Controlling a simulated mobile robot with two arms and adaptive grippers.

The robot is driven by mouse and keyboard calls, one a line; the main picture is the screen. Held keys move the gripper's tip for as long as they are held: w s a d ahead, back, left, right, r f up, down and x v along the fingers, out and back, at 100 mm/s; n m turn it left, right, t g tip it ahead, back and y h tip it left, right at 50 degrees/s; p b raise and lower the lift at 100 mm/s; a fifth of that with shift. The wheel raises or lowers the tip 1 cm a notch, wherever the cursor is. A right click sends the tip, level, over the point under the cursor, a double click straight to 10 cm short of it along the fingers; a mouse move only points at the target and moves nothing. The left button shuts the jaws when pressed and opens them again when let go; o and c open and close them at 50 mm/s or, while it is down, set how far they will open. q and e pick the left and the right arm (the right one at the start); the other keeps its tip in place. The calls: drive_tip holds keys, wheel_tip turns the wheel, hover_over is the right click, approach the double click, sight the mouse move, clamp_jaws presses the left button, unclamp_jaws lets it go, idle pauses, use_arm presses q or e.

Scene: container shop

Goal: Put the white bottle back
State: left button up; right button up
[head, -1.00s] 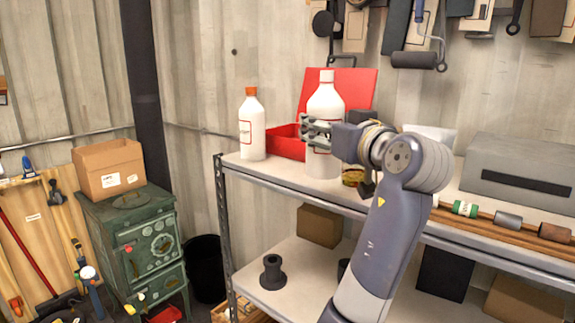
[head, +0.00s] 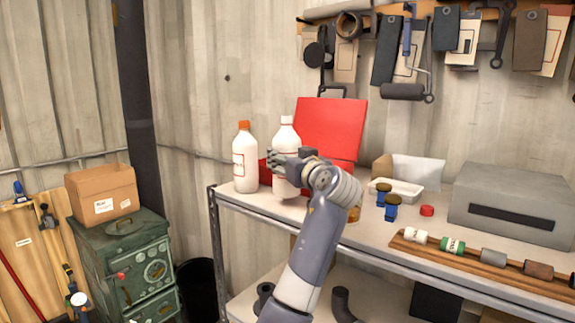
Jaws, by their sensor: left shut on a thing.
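The white bottle (head: 286,137) with a white cap stands upright over the left part of the shelf's top board (head: 370,226). My left gripper (head: 276,160) is shut on its body, from the right side. The gripper hides part of the bottle's middle. I cannot tell whether the base touches the board. A second white bottle (head: 244,165) with an orange cap stands just to its left, with a small gap between them. My right gripper is not in view.
An open red box (head: 330,130) is behind the held bottle. To the right are a white tray (head: 402,189), small blue-and-brown items (head: 391,207), a red cap (head: 427,210), a grey metal box (head: 515,200) and a wooden rack (head: 470,256).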

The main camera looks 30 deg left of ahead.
use_arm(q)
wheel_tip(320, 180, down, 3)
drive_tip(key=shift+a+r+p, duration=0.1)
drive_tip(key=shift+r+p, duration=0.05)
drive_tip(key=shift+p, duration=0.2)
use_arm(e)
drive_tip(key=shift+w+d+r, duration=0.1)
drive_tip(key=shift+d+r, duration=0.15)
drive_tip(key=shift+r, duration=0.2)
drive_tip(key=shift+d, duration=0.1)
use_arm(q)
drive_tip(key=o, duration=1.2)
drive_tip(key=shift+c, duration=0.2)
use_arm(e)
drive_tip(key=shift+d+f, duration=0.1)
